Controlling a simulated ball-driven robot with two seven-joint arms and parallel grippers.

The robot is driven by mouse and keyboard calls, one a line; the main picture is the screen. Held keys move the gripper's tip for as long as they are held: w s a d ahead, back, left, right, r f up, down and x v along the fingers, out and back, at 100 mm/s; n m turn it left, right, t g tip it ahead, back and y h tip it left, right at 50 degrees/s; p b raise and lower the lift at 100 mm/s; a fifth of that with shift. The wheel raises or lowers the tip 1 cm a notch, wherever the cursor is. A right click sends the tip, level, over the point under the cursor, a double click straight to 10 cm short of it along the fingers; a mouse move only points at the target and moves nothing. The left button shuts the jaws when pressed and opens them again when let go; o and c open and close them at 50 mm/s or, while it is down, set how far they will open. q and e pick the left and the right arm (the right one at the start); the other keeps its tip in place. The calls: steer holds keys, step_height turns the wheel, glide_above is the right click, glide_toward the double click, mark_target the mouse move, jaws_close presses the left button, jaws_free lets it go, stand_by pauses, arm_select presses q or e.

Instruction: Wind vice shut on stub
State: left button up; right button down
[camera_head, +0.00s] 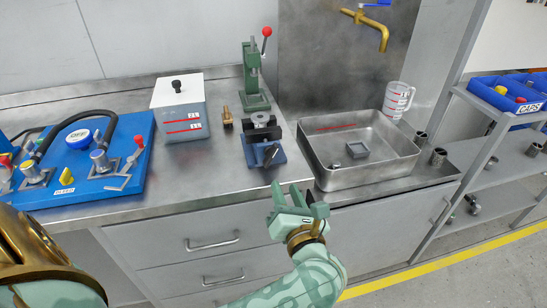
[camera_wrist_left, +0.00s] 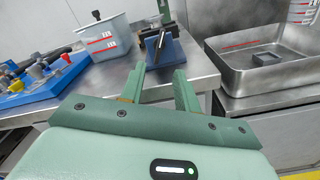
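The vice (camera_head: 265,151) has a blue base and dark jaws and stands near the front edge of the steel bench. It also shows in the left wrist view (camera_wrist_left: 158,45), beyond my fingers. A small round grey piece, perhaps the stub (camera_head: 261,118), shows at the top of the vice. I cannot tell how tightly the jaws close around it. My left gripper (camera_head: 297,198) is in front of the bench edge, to the lower right of the vice and apart from it. Its fingers (camera_wrist_left: 159,84) are spread with nothing between them. My right gripper is not in view.
A green press (camera_head: 252,75) with a red knob stands behind the vice. A brass fitting (camera_head: 227,118) and a white lidded box (camera_head: 181,108) are to its left, then a blue valve panel (camera_head: 125,135). A steel basin (camera_head: 330,180) lies right. Drawers (camera_head: 210,240) are below.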

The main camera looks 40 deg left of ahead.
mark_target(273, 157)
arm_select(q)
steer(key=b+x, duration=0.2)
steer(key=x, duration=0.9)
steer(key=shift+f, duration=0.1)
steer(key=shift+w+a, duration=0.3)
steer(key=shift+a, duration=0.05)
steer(key=shift+c, duration=0.3)
jaws_close()
